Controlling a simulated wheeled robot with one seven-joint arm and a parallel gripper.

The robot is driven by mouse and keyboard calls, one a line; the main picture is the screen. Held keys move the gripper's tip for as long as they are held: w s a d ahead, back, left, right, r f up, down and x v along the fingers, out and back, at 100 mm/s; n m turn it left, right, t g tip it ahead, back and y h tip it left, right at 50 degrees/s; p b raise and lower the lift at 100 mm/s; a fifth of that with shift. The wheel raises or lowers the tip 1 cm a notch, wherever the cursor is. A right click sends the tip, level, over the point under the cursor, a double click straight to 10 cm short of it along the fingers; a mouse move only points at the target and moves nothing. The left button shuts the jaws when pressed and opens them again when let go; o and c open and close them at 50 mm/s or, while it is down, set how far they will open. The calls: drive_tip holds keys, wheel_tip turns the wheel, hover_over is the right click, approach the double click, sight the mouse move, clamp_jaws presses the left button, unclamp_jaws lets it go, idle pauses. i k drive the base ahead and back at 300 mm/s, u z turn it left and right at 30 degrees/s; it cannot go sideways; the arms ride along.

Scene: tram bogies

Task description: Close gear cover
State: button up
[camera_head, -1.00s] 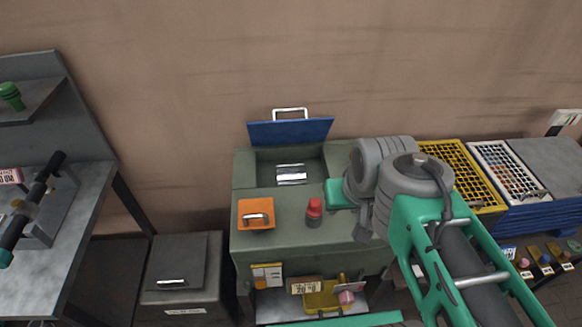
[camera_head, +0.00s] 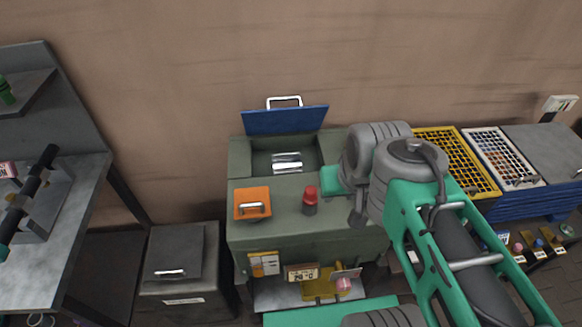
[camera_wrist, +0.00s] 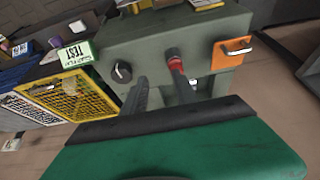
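A blue cover (camera_head: 286,121) with a white bar handle (camera_head: 284,102) stands raised at the back of a green cabinet (camera_head: 345,235). In front of its hinge side is an open recess (camera_head: 287,150) with shiny metal inside. My gripper (camera_head: 358,205) hangs over the cabinet's right part, right of the red-capped knob (camera_head: 310,200) and well away from the blue cover; my arm partly hides it. In the wrist view, the two grey fingers of my gripper (camera_wrist: 160,95) are apart with nothing seen between them. The blue cover does not show there.
An orange cover (camera_head: 252,203) with a handle lies flat on the cabinet's left. The red knob also shows in the wrist view (camera_wrist: 175,60), beside a black dial (camera_wrist: 122,72). Yellow (camera_head: 458,160) and white grid trays stand at right. A grey bench (camera_head: 60,240) is at left.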

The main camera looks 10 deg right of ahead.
sight(268, 121)
drive_tip(key=u, duration=0.05)
drive_tip(key=k, duration=0.6)
drive_tip(key=u, duration=0.45)
drive_tip(key=i, duration=0.95)
drive_tip(key=u, duration=0.35)
